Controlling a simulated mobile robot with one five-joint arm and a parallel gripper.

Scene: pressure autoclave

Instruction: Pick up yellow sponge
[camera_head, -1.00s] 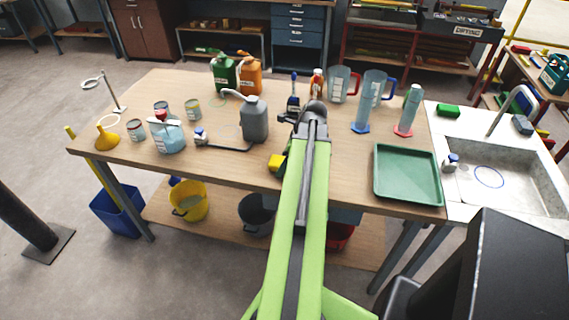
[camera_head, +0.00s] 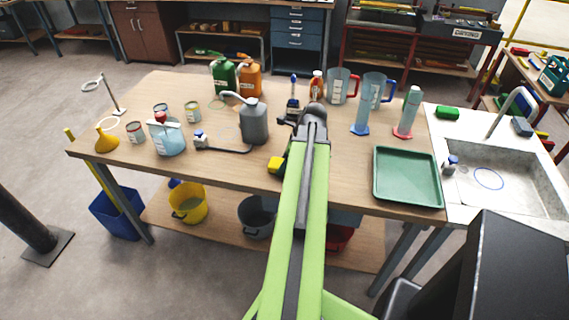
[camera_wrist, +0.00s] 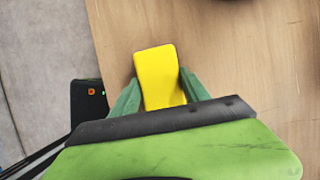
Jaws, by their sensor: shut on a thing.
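The yellow sponge (camera_head: 276,165) shows at the front of the wooden workbench, just left of my green arm, which hides part of it. In the wrist view the sponge (camera_wrist: 158,72) sits between the two green fingers of my gripper (camera_wrist: 157,88). The fingers are shut on its sides, and its far end sticks out past them. I cannot tell whether the sponge touches the bench or is slightly above it. In the head view my gripper is mostly hidden behind the arm.
A grey canister (camera_head: 254,122) stands on the workbench (camera_head: 225,165) left of the arm. A green tray (camera_head: 408,205) lies to the right, with a sink (camera_head: 500,165) beyond. The front bench edge is close to the sponge. Buckets sit on the lower shelf.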

